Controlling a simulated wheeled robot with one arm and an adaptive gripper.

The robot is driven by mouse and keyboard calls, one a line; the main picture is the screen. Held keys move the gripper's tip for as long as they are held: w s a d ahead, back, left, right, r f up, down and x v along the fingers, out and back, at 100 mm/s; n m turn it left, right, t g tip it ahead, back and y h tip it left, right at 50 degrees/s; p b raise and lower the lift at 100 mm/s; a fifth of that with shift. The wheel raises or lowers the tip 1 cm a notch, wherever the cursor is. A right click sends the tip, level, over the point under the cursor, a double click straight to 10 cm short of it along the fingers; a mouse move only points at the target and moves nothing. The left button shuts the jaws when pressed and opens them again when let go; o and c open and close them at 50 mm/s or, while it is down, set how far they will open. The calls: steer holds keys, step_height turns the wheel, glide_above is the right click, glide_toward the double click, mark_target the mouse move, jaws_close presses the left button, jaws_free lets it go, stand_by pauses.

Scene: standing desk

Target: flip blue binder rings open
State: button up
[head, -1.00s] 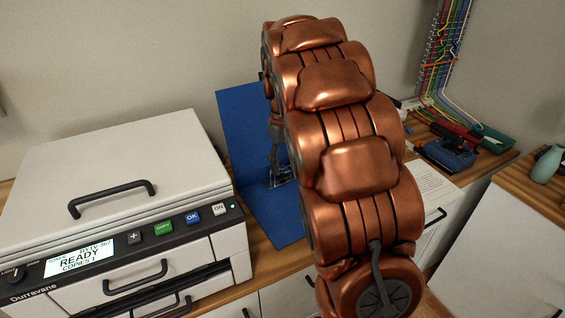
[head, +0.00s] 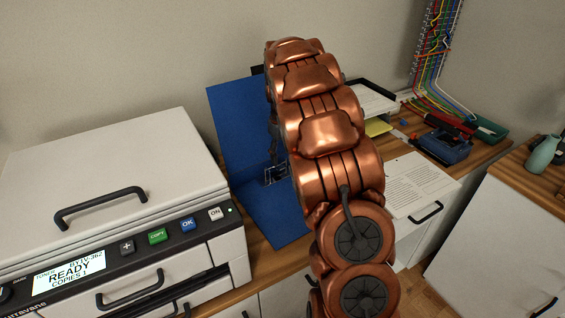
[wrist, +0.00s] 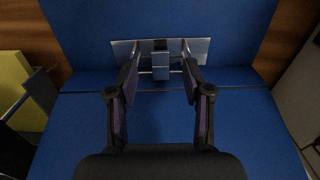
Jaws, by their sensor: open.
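The blue binder (head: 272,212) lies open on the desk in the head view, one cover raised at the back against the wall side. In the wrist view its blue covers (wrist: 75,115) fill most of the picture. The metal ring mechanism (wrist: 200,50) is a silver plate with a block and rings at the binder's spine. My gripper (wrist: 160,72) is open, its two fingertips on either side of the middle block, close to the mechanism. Whether the fingertips touch it I cannot tell. In the head view my arm hides part of the binder and gripper.
A white copier (head: 110,190) stands close on the left. Right of my arm are a printed paper sheet (head: 420,185), a paper tray (head: 372,100), a yellow pad (head: 377,127) and a blue device (head: 445,147). A teal vase (head: 544,155) stands far right.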

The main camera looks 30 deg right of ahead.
mark_target(283, 168)
steer(key=shift+f, duration=1.7)
jaws_close()
